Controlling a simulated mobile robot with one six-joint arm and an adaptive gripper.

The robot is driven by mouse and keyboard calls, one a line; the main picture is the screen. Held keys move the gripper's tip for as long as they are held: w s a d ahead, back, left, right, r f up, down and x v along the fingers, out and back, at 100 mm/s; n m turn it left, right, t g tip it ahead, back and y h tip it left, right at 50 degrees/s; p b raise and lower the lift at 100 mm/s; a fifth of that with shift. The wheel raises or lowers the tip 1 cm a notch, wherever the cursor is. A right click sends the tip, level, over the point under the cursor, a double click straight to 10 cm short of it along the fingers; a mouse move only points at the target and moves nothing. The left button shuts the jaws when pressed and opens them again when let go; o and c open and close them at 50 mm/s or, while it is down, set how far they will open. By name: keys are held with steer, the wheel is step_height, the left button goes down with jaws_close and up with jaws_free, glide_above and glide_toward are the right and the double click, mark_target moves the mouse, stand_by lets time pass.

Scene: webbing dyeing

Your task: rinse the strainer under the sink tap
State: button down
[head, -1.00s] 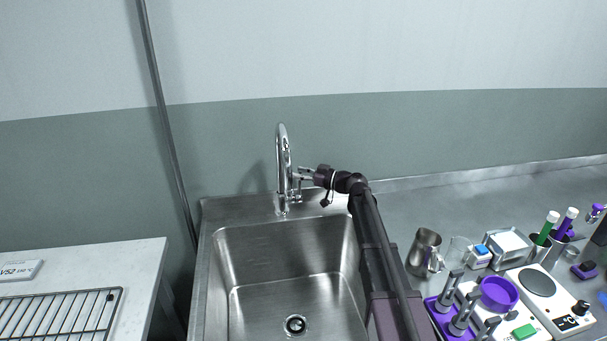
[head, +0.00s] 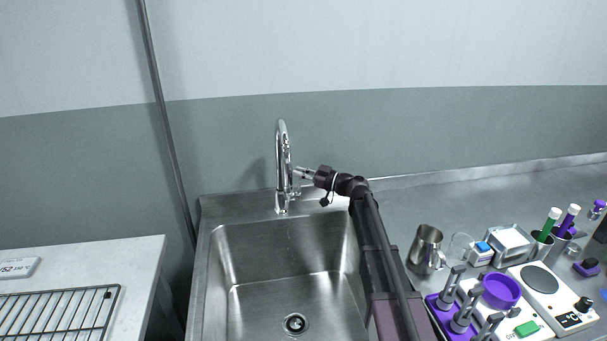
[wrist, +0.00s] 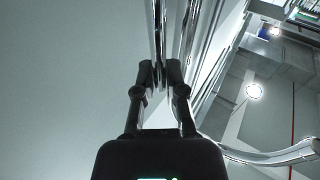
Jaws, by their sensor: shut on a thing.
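The chrome sink tap (head: 282,150) stands upright at the back rim of the steel sink (head: 222,270), its spout curving over at the top. My gripper (head: 299,173) is level with the tap's upright, on its right side. In the wrist view my gripper (wrist: 160,72) is shut on a slim chrome part, which looks like the tap handle (wrist: 158,40). More chrome tube of the tap shows just right of it. I cannot make out a strainer for certain in either view. No water stream is visible.
The sink is empty around its drain (head: 295,324). To the right stand a metal jug (head: 425,249), a purple bowl (head: 501,291), a purple rack (head: 436,306) and a hotplate (head: 566,318). At left is a white counter with a wire rack (head: 58,312).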

steer(key=shift+w, duration=0.1)
steer(key=c, duration=0.7)
jaws_free()
steer(key=shift+r, duration=0.1)
